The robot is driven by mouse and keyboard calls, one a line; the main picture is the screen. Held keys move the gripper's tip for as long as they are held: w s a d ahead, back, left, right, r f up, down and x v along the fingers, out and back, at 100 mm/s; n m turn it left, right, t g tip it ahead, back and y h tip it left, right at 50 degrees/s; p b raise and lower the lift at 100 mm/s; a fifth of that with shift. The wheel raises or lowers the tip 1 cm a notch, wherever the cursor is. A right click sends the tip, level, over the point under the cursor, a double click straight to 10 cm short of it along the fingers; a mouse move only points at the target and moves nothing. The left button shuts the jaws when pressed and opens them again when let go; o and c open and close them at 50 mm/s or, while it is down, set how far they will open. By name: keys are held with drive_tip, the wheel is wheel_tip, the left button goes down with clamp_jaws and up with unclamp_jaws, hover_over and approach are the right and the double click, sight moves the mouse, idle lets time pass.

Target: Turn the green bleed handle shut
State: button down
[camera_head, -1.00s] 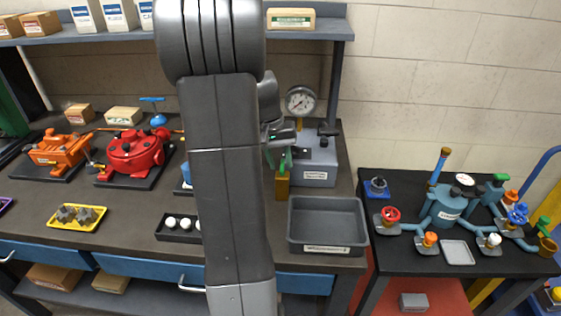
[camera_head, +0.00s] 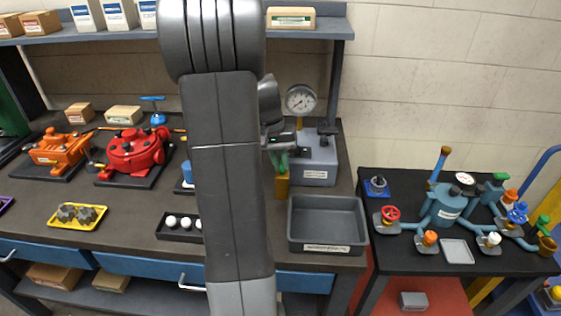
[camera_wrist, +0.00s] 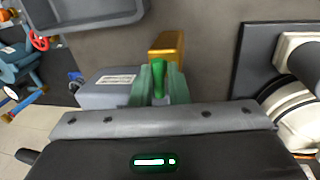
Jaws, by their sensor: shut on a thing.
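The green bleed handle (camera_wrist: 158,72) stands upright between the two pale green fingers of my gripper (camera_wrist: 159,85) in the wrist view. The fingers are shut on it from both sides. Its lower part is hidden by my gripper. A brass block (camera_wrist: 168,41) is right beside the handle, and it also shows in the head view (camera_head: 282,188) under my gripper (camera_head: 279,162). The grey gauge box (camera_head: 316,172) with a white label stands just right of it, with a round dial gauge (camera_head: 301,99) above. My arm hides part of the bench.
An empty grey bin (camera_head: 327,242) sits in front of the gauge box. A black tray with white balls (camera_head: 172,221) lies to the left, partly behind my arm. A red pump housing (camera_head: 135,150) stands farther left. A side table (camera_head: 380,253) with a blue manifold is right.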

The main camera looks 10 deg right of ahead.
drive_tip(key=m, duration=0.4)
drive_tip(key=shift+w+g, duration=0.15)
drive_tip(key=shift+g, duration=0.15)
drive_tip(key=m+y+p, duration=0.1)
drive_tip(key=m, duration=0.4)
drive_tip(key=shift+w+r+g, duration=0.1)
drive_tip(key=shift+g, duration=0.2)
drive_tip(key=m+p, duration=0.1)
drive_tip(key=m, duration=0.3)
drive_tip(key=shift+w+d+y, duration=0.1)
drive_tip(key=shift+y, duration=0.3)
drive_tip(key=shift+d+m+y+p, duration=0.1)
drive_tip(key=shift+m+y+p, duration=0.3)
drive_tip(key=shift+m, duration=1.7)
drive_tip(key=c, duration=1.5)
unclamp_jaws()
drive_tip(key=shift+o, duration=0.2)
